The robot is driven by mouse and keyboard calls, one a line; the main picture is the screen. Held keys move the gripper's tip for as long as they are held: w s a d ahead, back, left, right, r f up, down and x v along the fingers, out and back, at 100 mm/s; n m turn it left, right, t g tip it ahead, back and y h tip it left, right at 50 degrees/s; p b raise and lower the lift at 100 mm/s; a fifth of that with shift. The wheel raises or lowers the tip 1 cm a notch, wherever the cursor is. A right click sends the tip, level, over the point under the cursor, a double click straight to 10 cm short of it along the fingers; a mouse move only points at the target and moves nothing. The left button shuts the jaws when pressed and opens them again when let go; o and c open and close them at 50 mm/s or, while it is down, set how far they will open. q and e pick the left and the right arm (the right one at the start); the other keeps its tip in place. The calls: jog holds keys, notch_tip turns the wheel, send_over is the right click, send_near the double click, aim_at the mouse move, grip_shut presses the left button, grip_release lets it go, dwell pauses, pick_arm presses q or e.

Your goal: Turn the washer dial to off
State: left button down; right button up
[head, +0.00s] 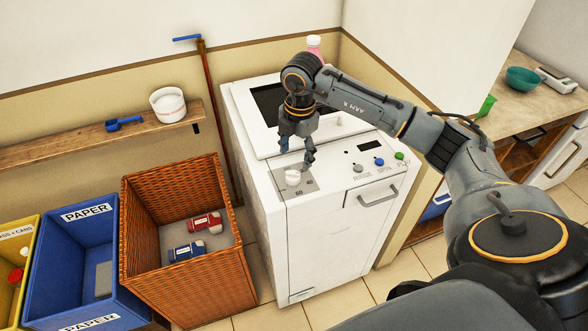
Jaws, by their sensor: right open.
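The white washer (328,240) stands in the middle of the head view, with its control panel sloping along the top front edge. The round white dial (292,177) is at the panel's left end, on a grey patch with small marks too small to read fully. My right gripper (296,160) points down just above and behind the dial, its fingers apart. Nothing shows between the fingers. I cannot tell whether a finger touches the dial. My left gripper is out of view.
Small knobs, one blue (379,161) and one green (399,155), sit on the panel's right. A pink bottle (314,43) stands behind the washer lid. A wicker basket (195,290) with two bottles is at left, beside a blue paper bin (75,262). A shelf (75,143) runs along the wall.

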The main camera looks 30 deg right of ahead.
aim_at(294, 172)
jog(key=f, duration=0.5)
jog(key=f+p, duration=0.1)
jog(key=f, duration=0.1)
jog(key=shift+w+a+f, duration=0.1)
jog(key=shift+w+f, duration=0.2)
jog(key=c, duration=1.2)
